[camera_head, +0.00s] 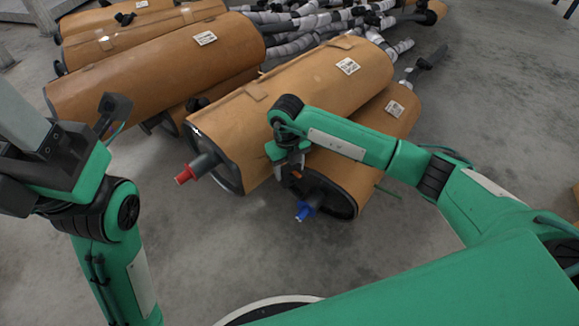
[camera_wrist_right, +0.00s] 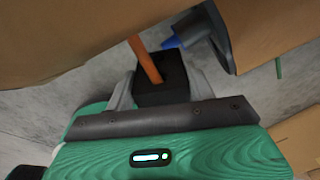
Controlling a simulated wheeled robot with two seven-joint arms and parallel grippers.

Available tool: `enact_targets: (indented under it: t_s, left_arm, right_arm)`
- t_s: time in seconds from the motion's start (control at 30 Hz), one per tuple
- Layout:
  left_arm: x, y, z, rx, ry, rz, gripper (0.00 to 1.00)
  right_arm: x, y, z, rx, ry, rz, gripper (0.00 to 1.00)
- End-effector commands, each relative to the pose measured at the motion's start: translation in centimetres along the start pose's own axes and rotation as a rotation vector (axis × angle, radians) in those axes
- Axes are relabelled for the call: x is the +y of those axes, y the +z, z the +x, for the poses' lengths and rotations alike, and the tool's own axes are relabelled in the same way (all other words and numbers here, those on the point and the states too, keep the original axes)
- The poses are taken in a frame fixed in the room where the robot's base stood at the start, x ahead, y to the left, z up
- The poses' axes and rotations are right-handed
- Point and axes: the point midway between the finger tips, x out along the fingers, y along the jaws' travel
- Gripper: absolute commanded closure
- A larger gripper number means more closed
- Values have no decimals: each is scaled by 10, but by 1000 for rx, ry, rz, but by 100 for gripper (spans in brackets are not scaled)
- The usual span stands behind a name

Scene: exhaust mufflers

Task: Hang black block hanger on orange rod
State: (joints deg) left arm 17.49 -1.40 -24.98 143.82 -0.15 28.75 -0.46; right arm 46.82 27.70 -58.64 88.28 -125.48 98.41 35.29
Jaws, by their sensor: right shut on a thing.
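The black block hanger (camera_wrist_right: 165,82) is between the two grey fingers of my right gripper (camera_wrist_right: 162,92), which is shut on it. An orange rod (camera_wrist_right: 145,60) meets the top of the block in the right wrist view; I cannot tell whether it passes into the block or lies against it. In the head view my right gripper (camera_head: 288,168) is at the front ends of two brown mufflers, and the block is mostly hidden there. My left gripper (camera_head: 115,112) is at the left, away from the mufflers; its finger gap is unclear.
A large brown muffler (camera_head: 300,85) with a red-capped pipe (camera_head: 190,172) lies beside a lower one (camera_head: 385,115) with a blue-capped pipe (camera_head: 305,210). The blue cap (camera_wrist_right: 172,43) is close to the block. More mufflers (camera_head: 165,65) lie left; the front floor (camera_head: 240,245) is clear.

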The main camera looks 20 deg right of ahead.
Motion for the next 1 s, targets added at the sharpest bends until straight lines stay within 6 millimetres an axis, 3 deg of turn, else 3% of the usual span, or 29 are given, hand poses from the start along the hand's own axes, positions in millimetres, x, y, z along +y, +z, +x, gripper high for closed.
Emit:
enact_targets:
  t_s: [0.03, 0.13, 0.17, 0.53, 0.63, 0.7, 1.0]
  left_arm:
    - [0, 0, 1, 3, 0, 0, 49]
    - [0, -1, 2, 7, -1, -1, 49]
    - [0, -1, 2, 9, 0, -1, 49]
    - [0, -2, 9, 22, 2, 0, 49]
    - [0, -3, 14, 26, 0, 0, 49]
    - [2, 2, 2, -22, 7, -6, 49]
    - [-15, 1, -8, -74, -22, 44, 49]
  right_arm:
    - [5, 2, -2, -7, 9, -5, 42]
    - [4, 1, -1, -5, 7, -4, 22]
    - [4, 1, -1, -5, 6, -4, 20]
    - [2, 0, -9, -3, 3, -2, 20]
    - [2, 0, -25, -4, 3, -3, 20]
    - [2, 0, -40, -4, 2, -3, 20]
    - [2, 1, -103, -5, 3, -4, 20]
